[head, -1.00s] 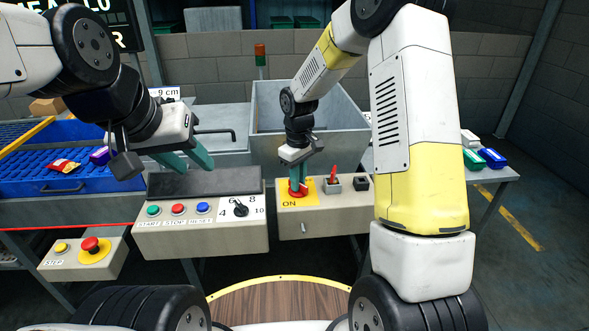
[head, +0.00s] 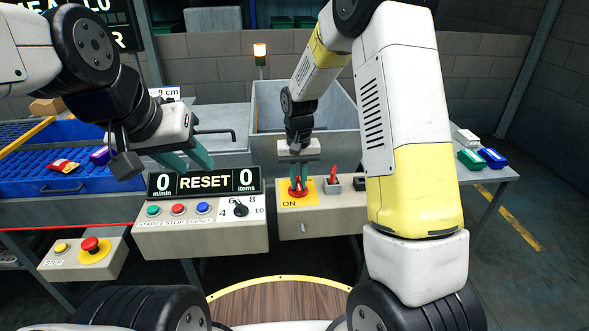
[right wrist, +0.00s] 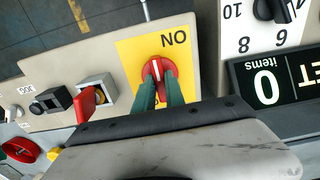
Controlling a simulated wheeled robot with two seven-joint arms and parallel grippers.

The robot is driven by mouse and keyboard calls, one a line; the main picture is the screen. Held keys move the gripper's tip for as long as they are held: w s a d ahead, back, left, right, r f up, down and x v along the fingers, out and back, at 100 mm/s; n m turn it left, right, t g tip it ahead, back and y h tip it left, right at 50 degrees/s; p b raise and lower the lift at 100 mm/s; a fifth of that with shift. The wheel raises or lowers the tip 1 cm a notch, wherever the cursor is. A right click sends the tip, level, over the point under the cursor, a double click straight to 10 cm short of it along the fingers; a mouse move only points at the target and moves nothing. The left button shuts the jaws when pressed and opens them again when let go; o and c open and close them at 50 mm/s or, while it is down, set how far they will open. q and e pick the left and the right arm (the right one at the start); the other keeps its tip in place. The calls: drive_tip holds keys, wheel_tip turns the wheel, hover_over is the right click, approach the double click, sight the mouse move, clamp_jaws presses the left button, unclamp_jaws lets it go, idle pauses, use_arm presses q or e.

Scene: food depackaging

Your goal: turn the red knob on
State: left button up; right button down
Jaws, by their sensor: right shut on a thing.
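The red knob (head: 299,191) sits on a yellow plate (head: 284,198) marked ON, on the right control box. It also shows in the right wrist view (right wrist: 153,67), where its white mark points roughly toward the word ON. My right gripper (head: 299,181) is shut on the knob from above, with its green fingers on both sides of it; the fingers (right wrist: 162,88) also show in the right wrist view. My left gripper (head: 187,164) is held above the left control box, its green fingers apart and nothing seen between them.
The display (head: 204,182) is lit and reads 0 RESET 0. A red lever switch (head: 334,174) stands just right of the knob. The left box has buttons and a black dial (head: 240,208). A red stop button (head: 90,244) is at lower left. A signal lamp (head: 260,51) glows.

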sight(298, 183)
idle(0.4)
drive_tip(key=c, duration=1.4)
unclamp_jaws()
wheel_tip(298, 183, up, 8)
drive_tip(key=shift+f, duration=0.2)
drive_tip(key=shift+r, duration=0.15)
